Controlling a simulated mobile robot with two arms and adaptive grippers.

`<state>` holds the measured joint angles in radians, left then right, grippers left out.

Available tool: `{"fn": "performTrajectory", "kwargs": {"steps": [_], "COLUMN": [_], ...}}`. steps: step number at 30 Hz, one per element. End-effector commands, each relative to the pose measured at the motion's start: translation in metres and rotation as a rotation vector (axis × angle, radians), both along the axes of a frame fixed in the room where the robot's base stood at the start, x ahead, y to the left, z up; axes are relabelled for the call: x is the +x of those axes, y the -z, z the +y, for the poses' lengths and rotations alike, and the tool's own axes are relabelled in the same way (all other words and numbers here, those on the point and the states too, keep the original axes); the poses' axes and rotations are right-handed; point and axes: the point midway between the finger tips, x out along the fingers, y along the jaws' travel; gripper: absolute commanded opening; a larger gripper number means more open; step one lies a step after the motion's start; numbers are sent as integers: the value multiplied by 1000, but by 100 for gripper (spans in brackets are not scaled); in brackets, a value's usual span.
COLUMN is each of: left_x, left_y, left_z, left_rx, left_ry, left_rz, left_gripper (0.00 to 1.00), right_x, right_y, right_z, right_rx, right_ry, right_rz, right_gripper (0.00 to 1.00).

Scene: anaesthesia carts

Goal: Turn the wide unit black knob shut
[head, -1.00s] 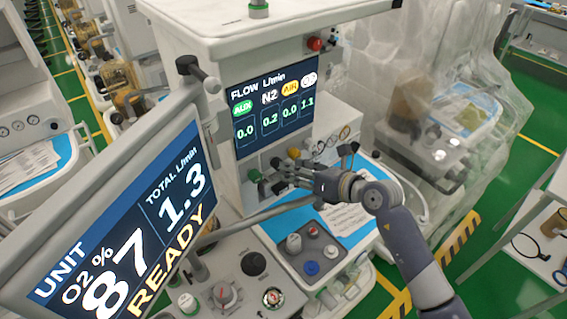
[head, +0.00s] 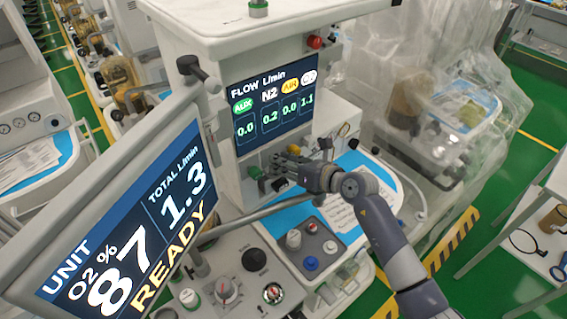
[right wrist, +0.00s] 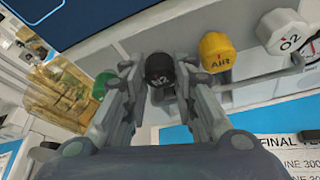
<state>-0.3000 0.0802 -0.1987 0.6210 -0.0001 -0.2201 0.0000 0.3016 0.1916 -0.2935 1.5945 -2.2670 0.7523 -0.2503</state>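The black knob (right wrist: 160,69) marked N2 sits on the unit's front panel, between a green knob (right wrist: 104,85) and a yellow AIR knob (right wrist: 217,54). In the right wrist view the two fingers of my right gripper (right wrist: 158,78) stand on either side of the black knob, with narrow gaps still visible. It looks open around the knob. In the head view my right gripper (head: 287,168) is at the knob row and mostly hides the black knob. The flow screen (head: 272,105) reads 0.2 under N2. My left gripper is not in view.
A white O2 knob (right wrist: 282,31) is right of the yellow one. A tilted READY monitor (head: 130,225) fills the left foreground. Below the gripper are a blue worktop with a paper (head: 345,213), a grey block with small knobs (head: 312,245) and another black knob (head: 254,260).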

Motion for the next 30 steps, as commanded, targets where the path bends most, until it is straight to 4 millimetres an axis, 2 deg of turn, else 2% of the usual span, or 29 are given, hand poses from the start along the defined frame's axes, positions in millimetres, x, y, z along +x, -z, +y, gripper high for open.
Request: {"fn": "performTrajectory", "kwargs": {"steps": [9,17,18,19,30], "left_x": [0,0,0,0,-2], "left_y": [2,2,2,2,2], "left_z": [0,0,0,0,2], "left_rx": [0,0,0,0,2], "left_ry": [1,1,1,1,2], "left_rz": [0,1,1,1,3], "left_gripper": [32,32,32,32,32], "right_x": [1,1,1,1,-1], "right_y": [1,0,0,0,0], "right_z": [-1,-1,-1,-1,-3], "right_rx": [109,115,115,115,113], "right_ry": [0,1,1,1,1], "right_rz": [73,77,77,77,76], "right_gripper": [2,2,31,35,35]}}
